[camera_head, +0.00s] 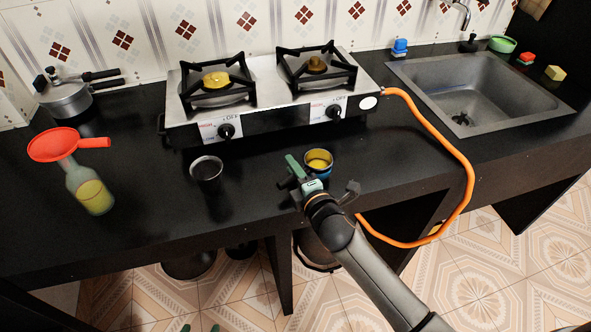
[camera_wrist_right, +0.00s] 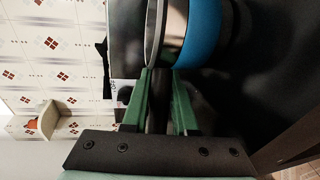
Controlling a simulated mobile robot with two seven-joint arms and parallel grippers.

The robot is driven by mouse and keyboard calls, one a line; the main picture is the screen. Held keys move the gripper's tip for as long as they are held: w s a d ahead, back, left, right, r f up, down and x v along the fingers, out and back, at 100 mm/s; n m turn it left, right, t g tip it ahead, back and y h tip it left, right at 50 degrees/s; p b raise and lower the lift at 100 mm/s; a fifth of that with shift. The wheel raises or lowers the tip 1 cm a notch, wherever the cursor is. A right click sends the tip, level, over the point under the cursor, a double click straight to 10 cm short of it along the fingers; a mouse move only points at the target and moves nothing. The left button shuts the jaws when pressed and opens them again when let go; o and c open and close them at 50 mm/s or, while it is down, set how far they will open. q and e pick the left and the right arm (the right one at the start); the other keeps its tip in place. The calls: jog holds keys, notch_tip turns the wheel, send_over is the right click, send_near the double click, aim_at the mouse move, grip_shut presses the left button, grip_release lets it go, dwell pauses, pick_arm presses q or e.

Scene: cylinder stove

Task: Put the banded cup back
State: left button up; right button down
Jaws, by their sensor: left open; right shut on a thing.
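The banded cup (camera_head: 319,170), with a blue band and yellow contents, is in front of the stove in the head view. In the right wrist view its blue band (camera_wrist_right: 202,35) shows at the top, at the green fingertips. My right gripper (camera_head: 303,174) is shut on the cup's near side. I cannot tell if the cup touches the counter. In the right wrist view, the fingers of my right gripper (camera_wrist_right: 161,75) point at the cup. My left gripper (camera_head: 200,328) shows only as two separate green tips at the bottom edge, open, away from the cup.
A dark cup (camera_head: 207,172) stands on the black counter to the left. The two-burner stove (camera_head: 265,92) is behind. An orange hose (camera_head: 468,170) curves right, before the sink (camera_head: 475,90).

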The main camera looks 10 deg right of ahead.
jog(key=shift+a+f, duration=0.1)
jog(key=c, duration=1)
grip_release()
jog(key=shift+s+r, duration=0.2)
jog(key=shift+s, duration=0.05)
jog(key=v, duration=1.1)
jog(key=s+f+m+g, duration=0.2)
jog(key=s+f+m, duration=0.3)
jog(key=f+m, duration=0.1)
jog(key=s+d+f+m+g, duration=0.1)
jog(key=s+f+m+g, duration=0.1)
jog(key=s+f+m, duration=0.3)
jog(key=s+f+m+g, duration=0.2)
jog(key=s+f+m, duration=0.3)
jog(key=f+m, duration=0.2)
jog(key=shift+s+d+f+g+p, duration=0.15)
jog(key=shift+s+f+g+p, duration=0.15)
jog(key=shift+f+p, duration=0.15)
